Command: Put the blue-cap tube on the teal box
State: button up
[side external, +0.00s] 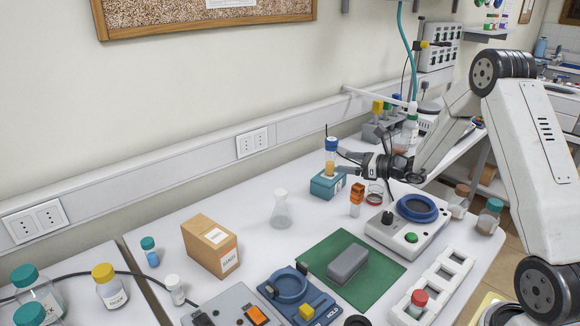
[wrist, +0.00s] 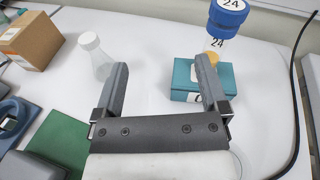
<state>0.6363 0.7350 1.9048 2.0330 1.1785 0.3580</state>
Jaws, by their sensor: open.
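The blue-cap tube (side external: 331,158), with amber liquid at its bottom, stands upright at the top of the teal box (side external: 322,188). In the wrist view the blue cap (wrist: 228,14) bears the number 24, and the tube appears over the back of the teal box (wrist: 183,78). My gripper (side external: 345,165) is open and empty, just right of the tube in the side view. In the wrist view my gripper (wrist: 163,62) has its right finger in front of part of the box; the tube is not between the fingers.
A clear flask (side external: 281,210) and a cardboard box (side external: 210,245) stand left of the teal box. A small orange-capped bottle (side external: 356,198) and a white device with a blue ring (side external: 410,235) are close on the right. A green mat (side external: 325,247) lies in front.

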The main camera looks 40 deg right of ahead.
jog(key=s+a+f+n+g, duration=0.1)
jog(key=s+a+n+g, duration=0.3)
jog(key=s+a+n, duration=0.1)
jog(key=s+a+f+n+g, duration=0.1)
jog(key=s+a+n+g, duration=0.3)
jog(key=s+a+n, duration=0.1)
jog(key=s+a+f+n+g, duration=0.2)
jog(key=s+a+n+g, duration=0.3)
jog(key=a+n, duration=0.2)
jog(key=shift+s+a+f+n, duration=0.1)
jog(key=shift+s+a+n, duration=0.1)
jog(key=shift+a, duration=0.25)
jog(key=shift+s+a+n, duration=0.1)
jog(key=shift+s+a, duration=0.05)
jog(key=shift+a, duration=0.25)
jog(key=s+r+n+h, duration=0.1)
jog(key=s+n+h, duration=0.4)
jog(key=n, duration=0.8)
jog(key=shift+s+a+h, duration=0.25)
jog(key=shift+s+h, duration=0.05)
jog(key=shift+s, duration=0.55)
